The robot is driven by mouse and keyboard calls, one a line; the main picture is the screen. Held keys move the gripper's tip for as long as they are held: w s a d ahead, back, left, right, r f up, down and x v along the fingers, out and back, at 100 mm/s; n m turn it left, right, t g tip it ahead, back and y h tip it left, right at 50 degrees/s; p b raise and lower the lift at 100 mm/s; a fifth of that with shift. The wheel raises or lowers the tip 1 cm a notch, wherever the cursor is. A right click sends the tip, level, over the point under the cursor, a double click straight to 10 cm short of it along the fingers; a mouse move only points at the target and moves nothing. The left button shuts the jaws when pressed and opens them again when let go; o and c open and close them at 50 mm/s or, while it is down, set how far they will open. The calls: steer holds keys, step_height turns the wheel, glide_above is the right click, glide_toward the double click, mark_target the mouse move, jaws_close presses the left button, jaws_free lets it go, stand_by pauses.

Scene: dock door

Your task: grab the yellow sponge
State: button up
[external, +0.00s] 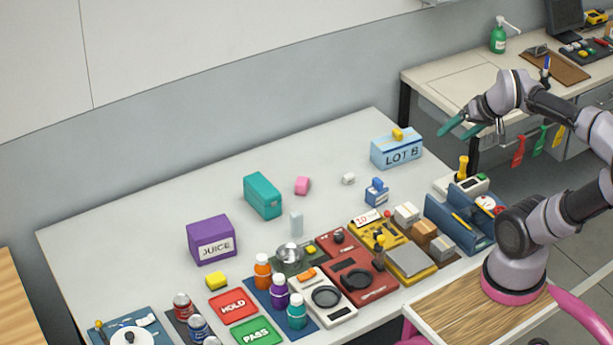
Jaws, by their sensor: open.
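A small yellow block (216,281), which looks like the yellow sponge, lies on the white table (130,260) just in front of the purple JUICE box. Another small yellow piece (398,134) sits on top of the light blue LOT B box (397,151); I cannot tell its kind. My gripper (455,132) has teal fingers and is open and empty. It is raised at the upper right, to the right of the LOT B box in the picture and far from the yellow block by the JUICE box.
The purple JUICE box (211,240) stands behind the yellow block. The red HOLD mat (233,307) and several bottles (263,272) are close to its right. A teal box (262,195) stands farther back. The table's left part is clear.

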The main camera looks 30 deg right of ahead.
steer(key=shift+o, duration=0.8)
